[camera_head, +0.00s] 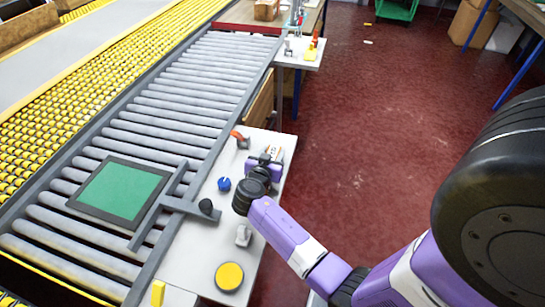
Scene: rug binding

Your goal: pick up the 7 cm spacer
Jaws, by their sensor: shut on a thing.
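My gripper (264,161) is over the right edge of the white side table, at the end of my purple arm. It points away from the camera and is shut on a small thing. My wrist and the jaws hide most of that thing, so I cannot tell its shape or length. A small white and orange item (275,152) shows right by the jaws; I cannot tell whether it is held or lies behind them. No other piece is clearly recognisable as the 7 cm spacer.
The white table (196,262) bears a blue knob (224,184), a black knob (206,206), a yellow disc (229,277), a grey fitting (243,236) and an orange-handled clamp (240,138). A green pad (119,190) lies on the roller conveyor (190,100) at left.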

